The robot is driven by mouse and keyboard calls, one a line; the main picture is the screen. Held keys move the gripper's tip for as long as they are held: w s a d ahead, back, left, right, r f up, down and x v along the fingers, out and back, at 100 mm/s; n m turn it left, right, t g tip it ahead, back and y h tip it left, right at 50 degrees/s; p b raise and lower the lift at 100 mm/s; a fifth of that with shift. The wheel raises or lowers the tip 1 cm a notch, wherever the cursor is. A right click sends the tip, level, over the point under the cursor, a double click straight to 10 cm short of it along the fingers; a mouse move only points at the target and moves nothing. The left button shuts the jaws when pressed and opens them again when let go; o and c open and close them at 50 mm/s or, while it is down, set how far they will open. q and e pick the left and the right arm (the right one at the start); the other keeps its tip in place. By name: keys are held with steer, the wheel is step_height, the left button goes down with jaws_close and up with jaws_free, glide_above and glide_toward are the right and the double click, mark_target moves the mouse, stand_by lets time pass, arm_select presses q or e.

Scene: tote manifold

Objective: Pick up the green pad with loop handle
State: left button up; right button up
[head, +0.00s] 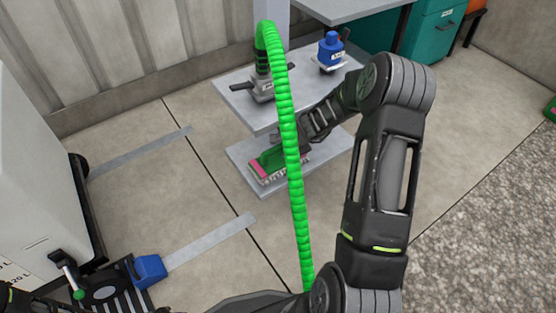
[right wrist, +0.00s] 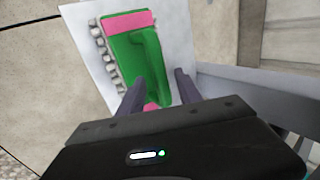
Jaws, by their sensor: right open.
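The green pad with a raised loop handle (head: 268,162) lies on the low grey shelf (head: 240,158), partly hidden behind a green hose. It has pink ends and a pale knobbly edge. In the right wrist view the pad (right wrist: 122,52) lies ahead, its loop handle (right wrist: 149,62) running toward my fingers. My right gripper (right wrist: 160,84) is open; the lower handle shows between its fingers. The left finger overlaps the pad and the right one is just beyond its right side. I cannot tell whether they touch it. My left gripper is not in view.
A green ribbed hose (head: 285,110) crosses in front of the shelf. A grey tool (head: 262,88) and a blue bottle-like item (head: 331,50) stand on the upper shelf (head: 240,100). A teal cabinet (head: 432,35) stands behind right. A white tank (head: 35,170) is at left.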

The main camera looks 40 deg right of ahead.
steer(key=shift+c, duration=0.5)
jaws_close()
stand_by(0.3)
stand_by(0.9)
